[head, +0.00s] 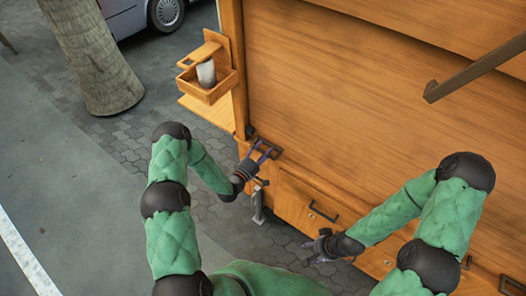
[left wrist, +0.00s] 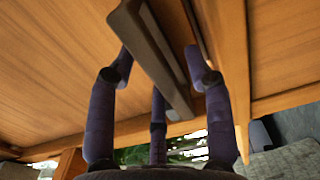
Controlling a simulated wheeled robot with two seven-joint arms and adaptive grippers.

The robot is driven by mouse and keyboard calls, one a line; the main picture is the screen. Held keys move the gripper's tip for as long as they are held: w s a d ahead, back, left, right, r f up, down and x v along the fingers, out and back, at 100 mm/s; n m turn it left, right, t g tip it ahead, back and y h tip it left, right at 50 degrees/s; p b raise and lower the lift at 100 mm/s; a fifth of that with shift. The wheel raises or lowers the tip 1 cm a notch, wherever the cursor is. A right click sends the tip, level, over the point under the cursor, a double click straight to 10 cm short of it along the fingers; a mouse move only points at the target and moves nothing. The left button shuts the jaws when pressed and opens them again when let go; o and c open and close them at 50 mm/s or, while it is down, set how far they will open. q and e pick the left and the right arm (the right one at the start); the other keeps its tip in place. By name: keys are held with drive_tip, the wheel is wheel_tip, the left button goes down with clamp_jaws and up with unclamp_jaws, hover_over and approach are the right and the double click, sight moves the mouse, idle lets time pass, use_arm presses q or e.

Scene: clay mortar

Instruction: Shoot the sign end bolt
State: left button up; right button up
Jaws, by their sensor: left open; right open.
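My left gripper (head: 258,158) is open at the lower left corner of the wooden stall front, at a small dark metal fitting (head: 270,147). In the left wrist view, my open purple fingers (left wrist: 160,62) stand on either side of a dark bar (left wrist: 157,70) that runs slantwise between them. I cannot tell whether they touch it, or whether this fitting is the bolt. My right gripper (head: 319,248) is open and empty, low in front of the stall's lower drawers.
A wooden box shelf (head: 208,88) holding a pale cup (head: 206,73) juts out at the stall's left edge. A dark bar (head: 475,75) sticks out at upper right. A drawer handle (head: 323,212) lies between my arms. The paving at left is clear up to a tree trunk (head: 95,55).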

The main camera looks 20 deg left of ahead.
sight(253, 145)
use_arm(q)
clamp_jaws()
drive_tip(key=a+b, duration=0.1)
drive_tip(key=w+a+b, duration=0.1)
drive_tip(key=a, duration=0.1)
drive_tip(key=a+b, duration=0.1)
drive_tip(key=shift+w+a+f, duration=0.1)
drive_tip(key=shift+w+a, duration=0.1)
drive_tip(key=shift+w, duration=0.05)
drive_tip(key=shift+a, duration=0.2)
drive_tip(key=shift+w, duration=0.1)
unclamp_jaws()
drive_tip(key=shift+a, duration=0.15)
